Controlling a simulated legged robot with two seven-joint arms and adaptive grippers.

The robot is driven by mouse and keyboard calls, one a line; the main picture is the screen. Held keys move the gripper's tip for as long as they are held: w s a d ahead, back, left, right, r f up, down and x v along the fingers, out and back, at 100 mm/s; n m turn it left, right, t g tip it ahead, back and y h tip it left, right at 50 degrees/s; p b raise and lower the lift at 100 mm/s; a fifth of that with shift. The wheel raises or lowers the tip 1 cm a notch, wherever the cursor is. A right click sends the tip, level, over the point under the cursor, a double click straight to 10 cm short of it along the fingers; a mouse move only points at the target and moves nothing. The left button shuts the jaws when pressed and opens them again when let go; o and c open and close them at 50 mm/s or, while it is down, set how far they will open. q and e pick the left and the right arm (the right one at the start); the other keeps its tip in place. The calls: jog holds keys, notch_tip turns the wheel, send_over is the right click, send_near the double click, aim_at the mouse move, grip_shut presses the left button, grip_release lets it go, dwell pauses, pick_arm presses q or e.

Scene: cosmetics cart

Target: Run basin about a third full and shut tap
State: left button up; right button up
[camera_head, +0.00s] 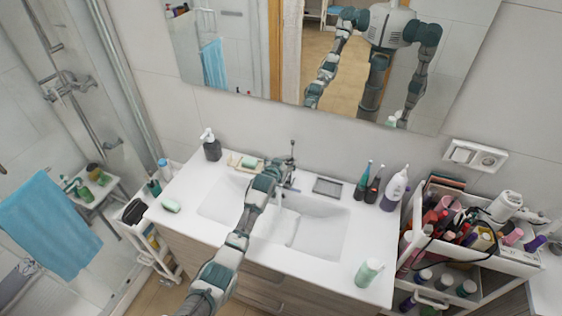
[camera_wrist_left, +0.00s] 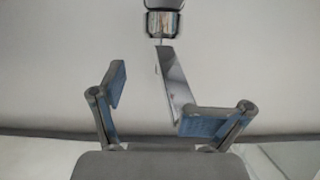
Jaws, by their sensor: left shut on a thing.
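The white basin (camera_head: 330,232) is set in the white counter. A pale streak below the tap reaches a lighter patch on the basin floor; it looks like running water, but I cannot read the water level. The chrome tap (camera_head: 292,152) stands at the basin's back edge, partly hidden by my left gripper (camera_head: 284,178). In the left wrist view the tap's flat lever (camera_wrist_left: 175,85) extends between the blue-padded fingers of my left gripper (camera_wrist_left: 160,105). It lies against the right pad, and the left finger appears apart from it. My right gripper is not in view.
A soap dish (camera_head: 245,162), a dark pump bottle (camera_head: 211,146) and a grey tray (camera_head: 328,187) stand behind the basin. Several bottles stand at the back right. A green bottle (camera_head: 368,272) stands at the front right. A full cosmetics cart (camera_head: 455,272) is right of the counter.

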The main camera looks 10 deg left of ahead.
pick_arm(q)
jog(key=shift+d+r, duration=0.2)
jog(key=shift+r, duration=0.05)
jog(key=shift+s+a+r, duration=0.1)
jog(key=shift+s+a, duration=0.2)
jog(key=shift+s, duration=0.25)
jog(key=v, duration=1)
jog(key=shift+s, duration=0.3)
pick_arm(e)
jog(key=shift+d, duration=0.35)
